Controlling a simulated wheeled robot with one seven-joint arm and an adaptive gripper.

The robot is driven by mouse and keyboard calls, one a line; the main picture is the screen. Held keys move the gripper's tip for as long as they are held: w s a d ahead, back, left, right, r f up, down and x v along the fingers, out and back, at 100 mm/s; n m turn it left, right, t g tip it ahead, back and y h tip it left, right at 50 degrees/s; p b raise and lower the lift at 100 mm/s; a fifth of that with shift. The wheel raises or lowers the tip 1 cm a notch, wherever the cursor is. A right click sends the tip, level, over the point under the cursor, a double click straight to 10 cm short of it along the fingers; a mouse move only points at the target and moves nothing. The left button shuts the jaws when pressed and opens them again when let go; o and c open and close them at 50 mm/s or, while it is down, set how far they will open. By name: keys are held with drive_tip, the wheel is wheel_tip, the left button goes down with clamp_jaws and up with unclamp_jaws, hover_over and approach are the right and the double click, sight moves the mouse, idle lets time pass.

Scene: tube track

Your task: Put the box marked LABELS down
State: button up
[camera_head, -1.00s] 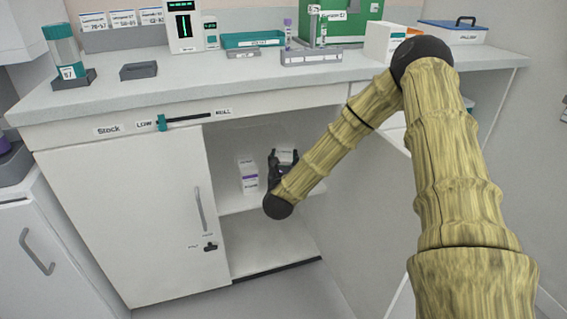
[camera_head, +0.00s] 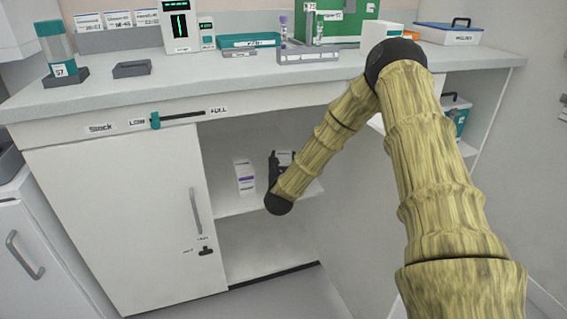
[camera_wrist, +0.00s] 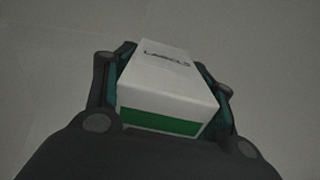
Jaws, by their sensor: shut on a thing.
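The box marked LABELS (camera_wrist: 166,75) is white with a green band and fills the middle of the wrist view. My gripper (camera_wrist: 164,62) is shut on it, with a dark finger on each side. In the head view my gripper (camera_head: 281,165) is inside the open cupboard bay, above the middle shelf (camera_head: 232,204). My arm hides part of it there, and the box can barely be made out. I cannot tell whether the box touches the shelf.
A white box with a purple band (camera_head: 244,178) stands on the shelf, just left of my gripper. A closed white door (camera_head: 120,220) is left of the bay. The counter (camera_head: 110,98) above holds several items. The lower compartment (camera_head: 262,248) looks empty.

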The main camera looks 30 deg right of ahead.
drive_tip(key=shift+f, duration=0.1)
drive_tip(key=o, duration=1.3)
drive_tip(key=shift+r, duration=0.25)
drive_tip(key=p+v, duration=0.2)
drive_tip(key=v, duration=1)
drive_tip(key=shift+f+p, duration=0.15)
drive_tip(key=shift+p, duration=0.15)
